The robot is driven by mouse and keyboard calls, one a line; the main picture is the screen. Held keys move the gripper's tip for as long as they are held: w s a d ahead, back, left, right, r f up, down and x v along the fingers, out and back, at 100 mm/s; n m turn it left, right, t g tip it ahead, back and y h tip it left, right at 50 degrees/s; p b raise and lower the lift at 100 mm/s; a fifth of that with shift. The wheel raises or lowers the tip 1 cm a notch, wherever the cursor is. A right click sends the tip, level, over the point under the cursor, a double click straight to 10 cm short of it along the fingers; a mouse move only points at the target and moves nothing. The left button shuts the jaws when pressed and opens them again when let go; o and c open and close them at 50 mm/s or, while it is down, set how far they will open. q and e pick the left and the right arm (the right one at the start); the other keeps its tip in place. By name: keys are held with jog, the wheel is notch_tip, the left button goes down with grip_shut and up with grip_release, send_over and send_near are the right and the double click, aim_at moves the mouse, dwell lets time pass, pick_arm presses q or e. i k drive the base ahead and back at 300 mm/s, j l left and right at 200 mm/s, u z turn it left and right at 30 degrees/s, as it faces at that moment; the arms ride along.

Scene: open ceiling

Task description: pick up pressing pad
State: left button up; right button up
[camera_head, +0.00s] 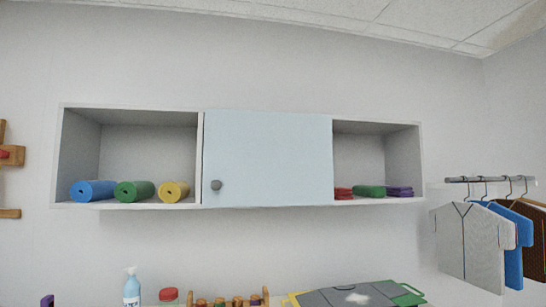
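A flat grey piece (322,298) with a white patch on it lies at the bottom edge of the head view, right of the middle, on top of green and yellow flat pieces. It may be the pressing pad, but I cannot tell for certain. Its near part is cut off by the frame. Folded red, green and purple pieces (369,191) lie in the right open compartment of the wall cabinet. Neither of my grippers is in view.
The wall cabinet (268,160) has a shut pale-blue middle door with a round knob (216,185). Blue, green and yellow rolls (135,192) lie in its left compartment. A spray bottle (131,290), a red-lidded jar (168,296) and a wooden rack (228,302) stand below. Shirts (470,245) hang at right.

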aim_at(374, 192)
jog(key=l+u, duration=0.25)
jog(key=l, duration=2.25)
jog(key=k, duration=0.05)
